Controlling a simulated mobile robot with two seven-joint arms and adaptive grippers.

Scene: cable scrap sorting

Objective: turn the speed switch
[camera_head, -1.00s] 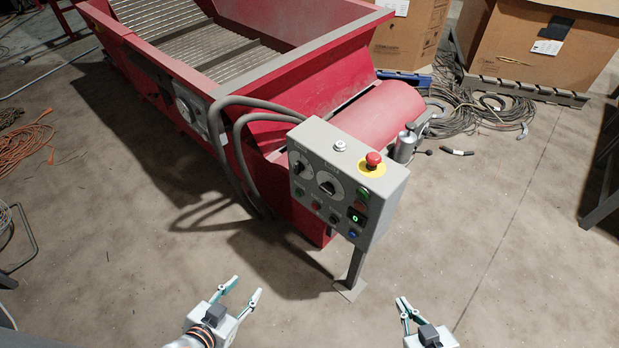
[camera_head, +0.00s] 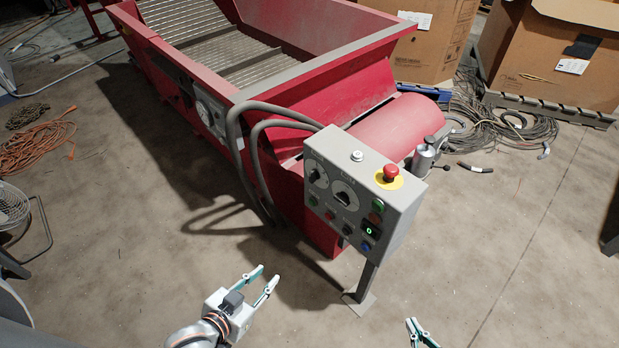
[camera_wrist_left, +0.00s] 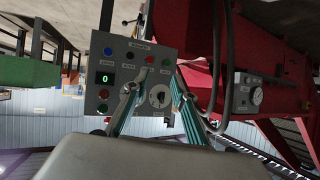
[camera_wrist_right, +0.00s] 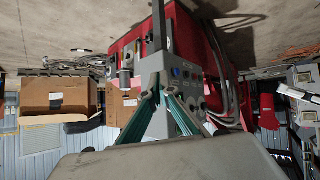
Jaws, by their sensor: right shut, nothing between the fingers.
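The grey control box (camera_head: 365,195) stands on a post and carries two rotary knobs with pale dials. The larger knob (camera_head: 343,198) is lower right of the smaller knob (camera_head: 318,177). Their labels are too small to read, so I cannot tell which is the speed switch. In the left wrist view a dial knob (camera_wrist_left: 160,97) shows between the fingers. My left gripper (camera_head: 268,274) is open and empty, in front of the box and lower left of it, apart from it. My right gripper (camera_head: 412,322) is shut and empty, low in the picture, right of the post.
A red emergency stop (camera_head: 390,173) on a yellow disc sits on the box top. A green display (camera_head: 369,231) reads 0. The red machine (camera_head: 300,90) and grey hoses (camera_head: 240,135) lie behind. The floor in front is clear. A fan (camera_head: 12,205) stands far left.

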